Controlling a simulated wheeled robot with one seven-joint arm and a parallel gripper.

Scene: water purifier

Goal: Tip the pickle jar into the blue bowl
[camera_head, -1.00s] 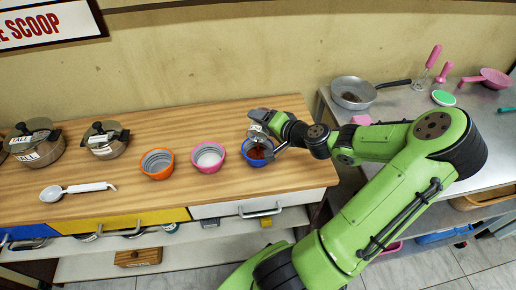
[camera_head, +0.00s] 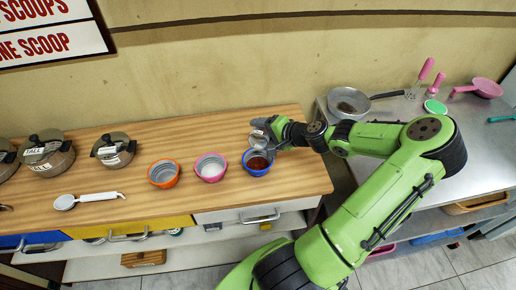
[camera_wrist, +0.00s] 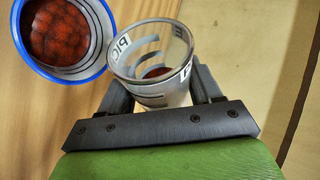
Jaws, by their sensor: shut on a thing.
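My gripper (camera_wrist: 155,95) is shut on the clear pickle jar (camera_wrist: 152,88), whose white label shows the letters "PIC". The jar's open mouth faces the wrist camera, and a small reddish patch shows at its bottom. In the head view the jar (camera_head: 259,136) is at the far rim of the blue bowl (camera_head: 258,172), tilted; I cannot tell whether they touch. The blue bowl holds a reddish-brown mass, which also shows in the wrist view, where the bowl (camera_wrist: 98,68) is at upper left of the jar.
A pink bowl (camera_head: 212,177) and an orange bowl (camera_head: 164,183) stand left of the blue bowl. A white spoon (camera_head: 90,198) and lidded pots (camera_head: 114,152) are farther left. A pan (camera_head: 347,104) sits on the metal counter at right. The front wood strip is clear.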

